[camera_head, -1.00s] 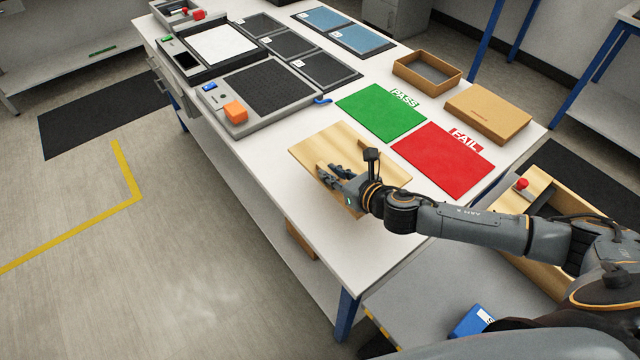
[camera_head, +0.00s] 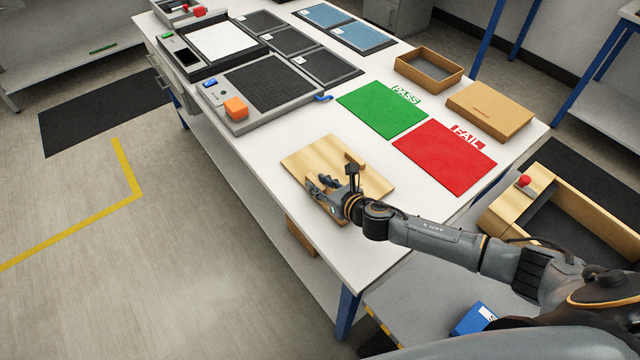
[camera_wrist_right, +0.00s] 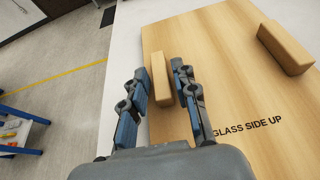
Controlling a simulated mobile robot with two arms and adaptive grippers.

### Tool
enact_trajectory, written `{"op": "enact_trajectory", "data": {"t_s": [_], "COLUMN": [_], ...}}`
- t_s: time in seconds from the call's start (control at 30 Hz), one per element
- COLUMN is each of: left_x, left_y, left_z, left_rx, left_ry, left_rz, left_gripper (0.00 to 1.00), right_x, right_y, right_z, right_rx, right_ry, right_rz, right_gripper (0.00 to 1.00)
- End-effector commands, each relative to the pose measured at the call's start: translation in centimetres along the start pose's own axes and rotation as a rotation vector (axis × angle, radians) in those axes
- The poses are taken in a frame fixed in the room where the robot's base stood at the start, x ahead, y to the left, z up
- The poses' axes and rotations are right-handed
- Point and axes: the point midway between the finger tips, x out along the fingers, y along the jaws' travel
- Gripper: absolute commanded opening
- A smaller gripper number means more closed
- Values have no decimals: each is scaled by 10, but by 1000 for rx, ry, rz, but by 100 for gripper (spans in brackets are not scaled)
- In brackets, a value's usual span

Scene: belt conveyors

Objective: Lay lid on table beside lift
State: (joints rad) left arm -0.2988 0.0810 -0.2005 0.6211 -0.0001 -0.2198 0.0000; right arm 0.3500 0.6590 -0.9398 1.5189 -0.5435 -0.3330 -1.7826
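The lid is a light wooden board (camera_head: 364,182) with two wooden grip blocks. It lies on the white table (camera_head: 285,225) near its front corner. In the right wrist view the lid (camera_wrist_right: 225,80) carries the print "GLASS SIDE UP". My right gripper (camera_head: 320,182) is low over the lid's near-left side. In the wrist view its fingers (camera_wrist_right: 162,75) stand on either side of one grip block (camera_wrist_right: 161,85), with small gaps showing. The grey platform (camera_head: 395,295) with a yellow-striped edge, apparently the lift, stands beside the table's near end. My left gripper is out of view.
A green PASS mat (camera_head: 382,110) and red FAIL mat (camera_head: 445,157) lie behind the lid. An open cardboard box (camera_head: 428,70) and its cover (camera_head: 490,110) stand farther back. A wooden crate (camera_head: 510,210) with a red knob is at right.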

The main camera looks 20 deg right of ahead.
Motion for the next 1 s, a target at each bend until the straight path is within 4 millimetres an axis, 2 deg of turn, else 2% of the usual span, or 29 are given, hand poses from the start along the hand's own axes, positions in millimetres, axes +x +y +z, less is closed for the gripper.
{"op": "enact_trajectory", "data": {"t_s": [0.33, 0.47, 0.8, 1.0], "left_x": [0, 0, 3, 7], "left_y": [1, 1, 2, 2], "left_z": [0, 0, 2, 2], "left_rx": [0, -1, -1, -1], "left_ry": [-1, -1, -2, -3], "left_rz": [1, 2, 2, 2], "left_gripper": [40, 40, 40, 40], "right_x": [-2, -12, -79, -109], "right_y": [0, 0, -1, -1], "right_z": [0, -1, -2, -1], "right_rx": [0, -1, -2, -1], "right_ry": [0, 1, 2, 1], "right_rz": [0, -1, 1, -1], "right_gripper": [39, 39, 39, 39]}}
